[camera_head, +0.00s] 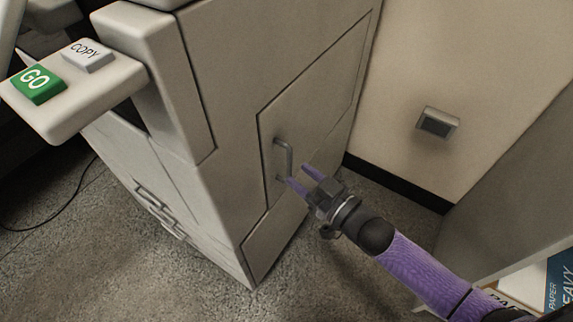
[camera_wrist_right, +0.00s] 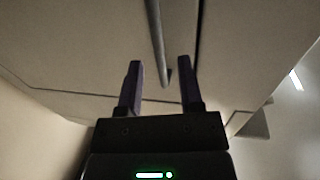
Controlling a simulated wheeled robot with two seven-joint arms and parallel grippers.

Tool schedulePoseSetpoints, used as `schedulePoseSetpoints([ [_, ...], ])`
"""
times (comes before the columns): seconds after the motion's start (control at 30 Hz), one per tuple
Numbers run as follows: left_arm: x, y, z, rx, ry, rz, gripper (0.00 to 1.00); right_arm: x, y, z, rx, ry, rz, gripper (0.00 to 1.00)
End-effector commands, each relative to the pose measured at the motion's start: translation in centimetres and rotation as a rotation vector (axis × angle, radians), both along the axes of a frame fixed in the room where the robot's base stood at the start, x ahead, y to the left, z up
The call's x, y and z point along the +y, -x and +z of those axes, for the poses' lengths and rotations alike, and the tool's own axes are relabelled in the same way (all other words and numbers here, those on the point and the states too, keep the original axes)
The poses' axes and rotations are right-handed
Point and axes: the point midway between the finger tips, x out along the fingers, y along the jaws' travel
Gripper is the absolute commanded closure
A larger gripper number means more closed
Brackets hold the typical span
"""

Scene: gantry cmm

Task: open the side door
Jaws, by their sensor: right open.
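The side door (camera_head: 318,112) is a beige panel on the side of a large copier, and it looks shut. Its grey bar handle (camera_head: 290,158) stands upright near the door's left edge. My right gripper (camera_head: 298,175) is open at the lower part of the handle. In the right wrist view the handle (camera_wrist_right: 157,45) runs down toward the gap between the two purple fingers (camera_wrist_right: 160,75), with its lower end near the fingertips. I cannot tell whether a finger touches it. My left gripper is not in view.
The copier carries a green GO button (camera_head: 38,84) and a grey COPY button (camera_head: 86,55) on a ledge at the left. A beige wall with a small grey box (camera_head: 437,122) is behind. A shelf with paper packs (camera_head: 559,285) stands at the right. Carpet is clear in front.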

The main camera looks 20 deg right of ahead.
Motion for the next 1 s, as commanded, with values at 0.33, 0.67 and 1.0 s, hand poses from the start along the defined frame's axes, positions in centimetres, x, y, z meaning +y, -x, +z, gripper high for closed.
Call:
schedulePoseSetpoints([
  [0.33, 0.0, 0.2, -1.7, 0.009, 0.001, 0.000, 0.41, 1.7, -3.5, -0.1, 0.003, 0.001, -0.001, 0.53],
  [0.67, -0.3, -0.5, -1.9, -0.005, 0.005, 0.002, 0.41, 1.8, -3.5, -0.1, 0.003, 0.001, -0.001, 0.74],
  [1.0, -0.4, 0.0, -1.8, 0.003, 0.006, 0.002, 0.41, 1.7, -3.5, -0.1, 0.003, 0.001, -0.001, 1.00],
])
